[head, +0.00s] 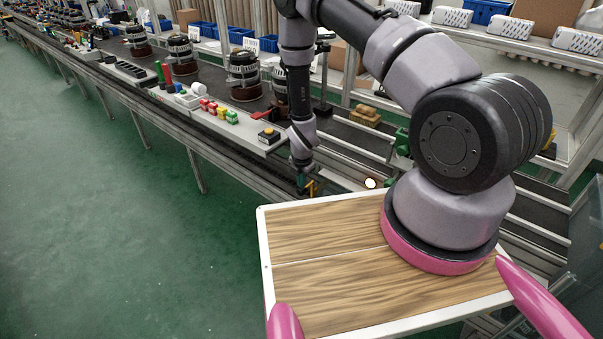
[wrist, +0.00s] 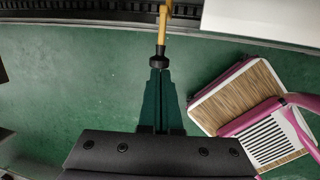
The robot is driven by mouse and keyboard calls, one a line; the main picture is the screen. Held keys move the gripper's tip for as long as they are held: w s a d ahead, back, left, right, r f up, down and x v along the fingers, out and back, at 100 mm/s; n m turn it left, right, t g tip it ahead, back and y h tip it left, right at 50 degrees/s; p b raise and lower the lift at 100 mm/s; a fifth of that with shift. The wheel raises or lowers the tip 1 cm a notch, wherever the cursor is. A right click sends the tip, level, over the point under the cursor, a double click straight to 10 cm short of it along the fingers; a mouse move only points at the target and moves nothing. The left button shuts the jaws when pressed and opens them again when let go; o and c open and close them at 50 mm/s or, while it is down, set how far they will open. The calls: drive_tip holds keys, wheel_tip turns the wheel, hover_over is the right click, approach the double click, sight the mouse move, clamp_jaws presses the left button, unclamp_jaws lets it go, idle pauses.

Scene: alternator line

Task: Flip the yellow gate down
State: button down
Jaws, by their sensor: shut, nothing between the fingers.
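The yellow gate (wrist: 163,25) shows in the wrist view as a narrow yellow bar running down from the top edge, with a black knob (wrist: 159,61) at its near end. My gripper (wrist: 160,74) is shut and empty, its dark fingers pointing at the knob. The fingertips look very close to the knob; I cannot tell whether they touch. In the head view a small yellow part of the gate (head: 311,188) shows beside my gripper (head: 303,188) at the conveyor's edge. My arm hides much of it, and its angle is unclear.
The conveyor line (head: 160,108) runs to the far left with several alternators on it. A grey ledge (head: 230,124) carries coloured blocks and a yellow button box (head: 268,136). The green floor (head: 110,220) is clear. My wood-topped base stands beside the line.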

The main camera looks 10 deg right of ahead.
drive_tip(key=shift+x, duration=1.2)
drive_tip(key=s+x, duration=0.2)
drive_tip(key=x, duration=0.7)
drive_tip(key=shift+f, duration=0.65)
